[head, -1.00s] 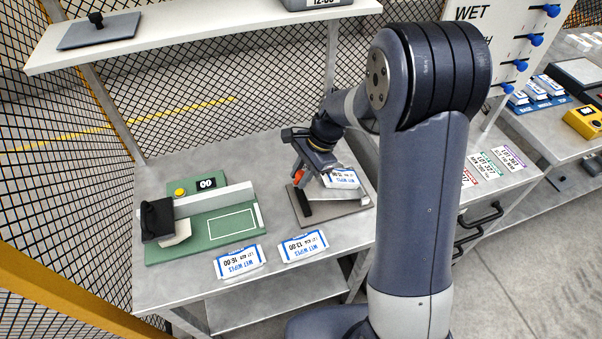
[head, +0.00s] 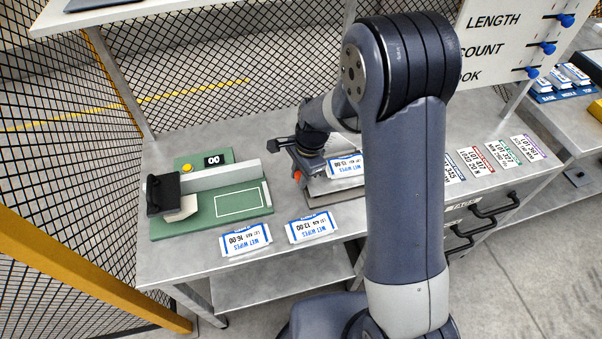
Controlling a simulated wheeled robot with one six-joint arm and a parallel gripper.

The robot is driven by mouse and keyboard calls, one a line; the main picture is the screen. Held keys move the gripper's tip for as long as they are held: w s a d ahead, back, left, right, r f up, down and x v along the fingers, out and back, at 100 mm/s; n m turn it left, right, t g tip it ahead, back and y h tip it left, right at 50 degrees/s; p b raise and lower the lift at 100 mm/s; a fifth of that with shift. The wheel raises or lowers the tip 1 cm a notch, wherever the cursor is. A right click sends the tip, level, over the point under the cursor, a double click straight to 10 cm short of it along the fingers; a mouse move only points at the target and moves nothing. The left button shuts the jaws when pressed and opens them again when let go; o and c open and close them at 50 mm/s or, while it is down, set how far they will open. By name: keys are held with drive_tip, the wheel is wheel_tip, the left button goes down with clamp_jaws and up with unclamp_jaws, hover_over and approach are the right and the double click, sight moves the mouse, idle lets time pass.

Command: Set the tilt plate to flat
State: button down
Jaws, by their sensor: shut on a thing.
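The tilt plate (head: 336,187) is a grey plate on a low base, on the bench just left of my arm. A white and blue wet wipes packet (head: 345,167) lies at its upper side. My gripper (head: 306,172) points down at the plate's left edge and is shut there, seemingly on part of the plate. An orange piece (head: 297,176) shows beside the jaws. My arm and gripper hide the plate's far side, and I cannot tell its exact angle.
Two wet wipes packets (head: 246,240) (head: 312,228) lie along the front. Label cards (head: 478,160) lie at the right. Wire mesh (head: 60,130) closes the left and back.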

drive_tip(key=c, duration=1.2)
unclamp_jaws()
drive_tip(key=shift+a, duration=0.1)
drive_tip(key=shift+r, duration=0.1)
wheel_tip(320, 180, up, 10)
drive_tip(key=d, duration=0.2)
drive_tip(key=shift+w+r, duration=0.2)
drive_tip(key=shift+w, duration=0.05)
drive_tip(key=f, duration=0.3)
drive_tip(key=a+f, duration=0.1)
drive_tip(key=f, duration=0.3)
drive_tip(key=a+f, duration=0.1)
drive_tip(key=f, duration=0.3)
drive_tip(key=shift+s, duration=0.3)
drive_tip(key=shift+w+d+r+p, duration=0.15)
drive_tip(key=shift+r+p, duration=0.3)
drive_tip(key=shift+r, duration=0.35)
